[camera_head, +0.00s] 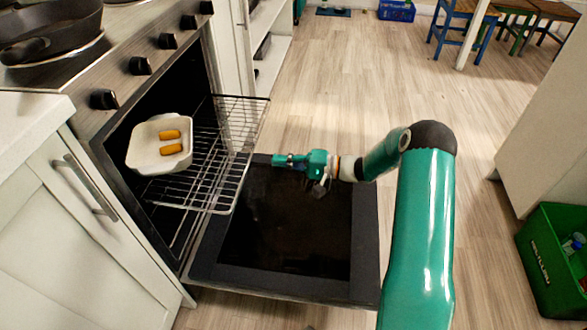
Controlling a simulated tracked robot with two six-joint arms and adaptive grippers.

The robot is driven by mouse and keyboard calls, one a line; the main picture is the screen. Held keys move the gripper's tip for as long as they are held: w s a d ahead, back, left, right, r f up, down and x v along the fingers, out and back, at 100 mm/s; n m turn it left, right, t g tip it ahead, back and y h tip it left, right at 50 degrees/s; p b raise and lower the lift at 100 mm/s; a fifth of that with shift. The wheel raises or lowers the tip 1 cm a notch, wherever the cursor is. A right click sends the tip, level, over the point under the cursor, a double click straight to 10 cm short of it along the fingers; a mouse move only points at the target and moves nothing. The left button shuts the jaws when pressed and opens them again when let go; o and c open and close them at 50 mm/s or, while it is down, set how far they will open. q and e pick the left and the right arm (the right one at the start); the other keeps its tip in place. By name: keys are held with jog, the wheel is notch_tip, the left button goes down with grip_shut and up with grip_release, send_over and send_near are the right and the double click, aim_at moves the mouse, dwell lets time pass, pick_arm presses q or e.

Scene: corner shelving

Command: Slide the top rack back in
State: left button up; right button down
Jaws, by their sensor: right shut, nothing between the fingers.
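The top rack (222,158) is a wire rack pulled partway out of the open oven on the left, over the lowered oven door (290,222). My right gripper (282,160) is shut and empty. It appears just right of the rack's front edge, above the oven door, pointing left; I cannot tell whether it touches the rack. My left gripper does not show.
A dark pan (50,25) sits on the stove top above the oven. White cabinets (90,235) stand beside the oven. A green crate (545,262) with bottles stands at the lower right. The wooden floor (350,80) in the middle is clear. Chairs and a table are at the back right.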

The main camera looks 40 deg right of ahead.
aim_at(251, 157)
jog(key=shift+b+x, duration=0.5)
jog(key=shift+x, duration=2.3)
